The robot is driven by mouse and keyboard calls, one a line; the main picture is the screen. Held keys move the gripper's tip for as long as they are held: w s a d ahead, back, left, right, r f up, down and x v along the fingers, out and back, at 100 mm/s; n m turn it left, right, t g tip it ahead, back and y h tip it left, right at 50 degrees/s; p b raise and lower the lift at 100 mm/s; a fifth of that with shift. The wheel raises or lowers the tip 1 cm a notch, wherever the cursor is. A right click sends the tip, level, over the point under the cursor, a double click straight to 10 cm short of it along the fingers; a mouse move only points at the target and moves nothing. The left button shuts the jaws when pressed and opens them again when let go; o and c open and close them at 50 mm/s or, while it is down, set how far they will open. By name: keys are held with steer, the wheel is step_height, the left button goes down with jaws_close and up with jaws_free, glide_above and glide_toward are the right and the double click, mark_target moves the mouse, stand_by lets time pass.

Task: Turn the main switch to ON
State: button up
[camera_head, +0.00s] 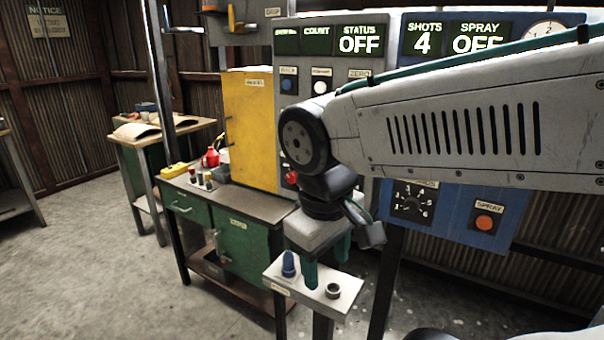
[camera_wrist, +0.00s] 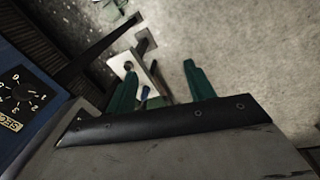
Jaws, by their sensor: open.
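A grey control panel (camera_head: 291,114) stands at the back, with a STATUS display (camera_head: 360,40) that reads OFF. I cannot make out a labelled main switch; my arm covers much of the panel's lower part. A small red knob (camera_head: 291,177) shows at the panel's left, beside my wrist; I cannot tell whether it is the main switch. My gripper (camera_head: 327,262) has green fingers that point down, in front of the panel and close to a small pale stand. In the wrist view my gripper (camera_wrist: 162,88) has its fingers apart, with nothing held between them.
The pale stand (camera_head: 345,292) carries a blue peg (camera_head: 289,264) and a dark ring (camera_head: 333,290). A blue panel (camera_head: 460,205) with a dial and an orange SPRAY button (camera_head: 484,223) is at right. A yellow cabinet (camera_head: 247,120) tops a green workbench (camera_head: 190,212).

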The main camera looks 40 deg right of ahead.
steer(key=w+d+n+g+h, duration=0.3)
steer(key=w+d+n+h, duration=0.2)
steer(key=w+d, duration=0.15)
steer(key=n+t+h, duration=0.8)
steer(key=n+h, duration=0.3)
steer(key=n, duration=0.6)
glide_toward(290, 178)
steer(key=d, duration=0.1)
steer(key=x, duration=0.7)
steer(key=shift+w+d, duration=0.25)
steer(key=shift+d, duration=0.05)
steer(key=c, duration=1)
